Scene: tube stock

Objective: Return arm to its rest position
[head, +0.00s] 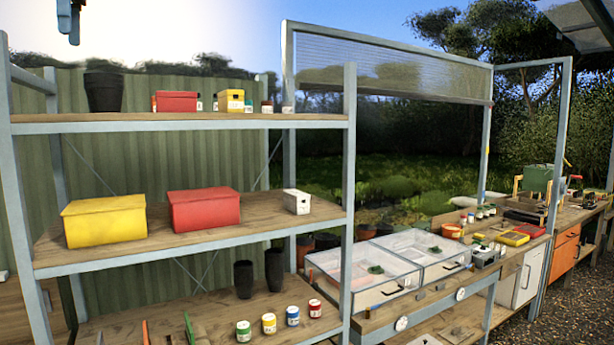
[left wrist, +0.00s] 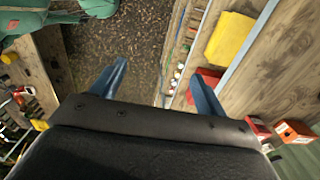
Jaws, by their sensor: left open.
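My left gripper (head: 69,22) shows only as blue fingertips at the top left edge of the head view, high above the shelf rack (head: 180,124). In the left wrist view its two blue fingers (left wrist: 158,88) are spread wide with nothing between them. It is open and empty, with gravelly ground far below between the fingers. The rest of the left arm is outside the head view. My right gripper is not in view.
The rack holds a yellow box (head: 104,222), a red box (head: 204,210), dark pots (head: 103,92) and several small jars (head: 269,323). A workbench with clear-lidded trays (head: 352,275) stands to the right. The air around the raised gripper looks clear.

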